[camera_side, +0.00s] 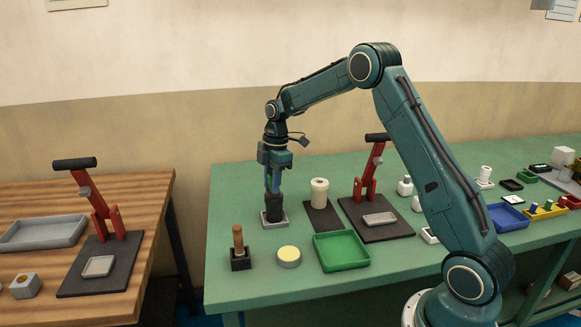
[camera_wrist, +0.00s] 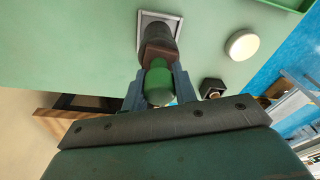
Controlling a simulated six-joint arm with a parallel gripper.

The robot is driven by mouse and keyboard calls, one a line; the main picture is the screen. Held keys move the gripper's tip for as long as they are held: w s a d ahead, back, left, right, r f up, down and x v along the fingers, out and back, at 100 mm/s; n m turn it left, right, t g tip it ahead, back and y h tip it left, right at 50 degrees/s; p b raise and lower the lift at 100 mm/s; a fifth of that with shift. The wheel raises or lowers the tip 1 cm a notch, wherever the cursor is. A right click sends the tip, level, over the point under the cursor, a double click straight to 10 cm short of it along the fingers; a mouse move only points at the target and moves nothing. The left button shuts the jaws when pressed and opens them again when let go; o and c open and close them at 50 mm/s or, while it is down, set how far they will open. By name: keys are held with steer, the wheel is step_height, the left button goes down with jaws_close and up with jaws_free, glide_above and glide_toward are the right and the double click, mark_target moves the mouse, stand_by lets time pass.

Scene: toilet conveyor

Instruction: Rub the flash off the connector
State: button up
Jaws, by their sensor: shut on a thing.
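My gripper (camera_side: 273,182) points straight down, its blue fingers shut on a green handle. In the wrist view the green handle (camera_wrist: 159,80) sits between my fingers, with a brown block (camera_wrist: 158,54) at its far end. Beyond the block is a dark upright cylinder (camera_side: 275,212), which looks like the connector. It stands on a small grey square base (camera_side: 265,220); its dark side also shows in the wrist view (camera_wrist: 160,33). The brown block appears to be at the cylinder's top; I cannot tell whether they touch. No flash can be made out.
A wooden stick in a black holder (camera_side: 240,262), a pale round disc (camera_side: 289,255) and a green tray (camera_side: 342,251) stand in front. A cream cylinder (camera_side: 319,193) and a red lever press (camera_side: 369,182) stand to the right. Bare green table (camera_side: 235,190) lies left.

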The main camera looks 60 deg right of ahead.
steer(key=shift+s+d, duration=0.95)
steer(key=shift+s+d+r, duration=0.15)
steer(key=shift+s+d, duration=0.05)
step_height(320, 180, up, 8)
stand_by(0.5)
steer(key=shift+w+a, duration=0.1)
stand_by(0.4)
